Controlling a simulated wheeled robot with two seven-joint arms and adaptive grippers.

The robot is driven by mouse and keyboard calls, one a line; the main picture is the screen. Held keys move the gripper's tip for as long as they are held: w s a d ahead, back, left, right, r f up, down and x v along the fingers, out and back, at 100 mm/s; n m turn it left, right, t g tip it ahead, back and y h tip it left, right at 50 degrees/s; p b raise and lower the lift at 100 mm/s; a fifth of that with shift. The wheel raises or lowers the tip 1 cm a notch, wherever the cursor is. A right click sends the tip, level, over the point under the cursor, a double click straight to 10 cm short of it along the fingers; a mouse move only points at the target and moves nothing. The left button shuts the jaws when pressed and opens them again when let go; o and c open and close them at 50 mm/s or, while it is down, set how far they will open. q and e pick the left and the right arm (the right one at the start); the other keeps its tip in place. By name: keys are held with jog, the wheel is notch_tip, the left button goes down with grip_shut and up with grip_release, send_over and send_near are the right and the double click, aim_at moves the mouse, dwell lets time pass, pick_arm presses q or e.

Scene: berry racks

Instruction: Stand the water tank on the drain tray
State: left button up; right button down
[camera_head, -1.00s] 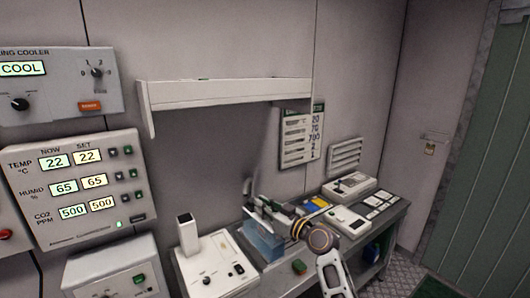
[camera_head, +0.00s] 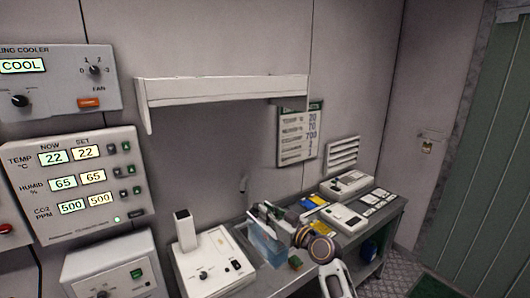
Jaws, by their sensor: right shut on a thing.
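The water tank (camera_head: 266,245) is a pale blue, see-through box above the left part of the grey bench. My right gripper (camera_head: 266,215) is at its top and shut on it, with the arm coming in from the lower right. The tank looks upright or slightly tilted; whether its bottom touches anything is hard to tell. I cannot clearly make out a drain tray; the bench around the tank is partly hidden by the gripper and arm. My left gripper is not in view.
A white device with an upright post (camera_head: 186,228) stands close left of the tank. A small green block (camera_head: 295,262) lies just right of it. White instruments (camera_head: 343,218) fill the bench's right side. A white shelf (camera_head: 225,90) hangs above.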

jog(key=s+d+f+m+t+h+b, duration=0.1)
jog(key=s+d+f+m+h+b, duration=0.1)
jog(key=s+d+f, duration=0.4)
jog(key=s+d+f+m+t+h+b, duration=0.2)
jog(key=s+d+f+h, duration=0.4)
jog(key=f, duration=0.8)
jog(key=s+d+f+m+t+h+b, duration=0.1)
jog(key=s+d+f+m+h+b, duration=0.3)
jog(key=d+f, duration=0.5)
jog(key=shift+s+f+t+b, duration=0.3)
jog(key=shift+s+f+b, duration=0.25)
jog(key=shift+s+f, duration=0.45)
jog(key=shift+s+d+r, duration=0.1)
jog(key=shift+s+r, duration=0.05)
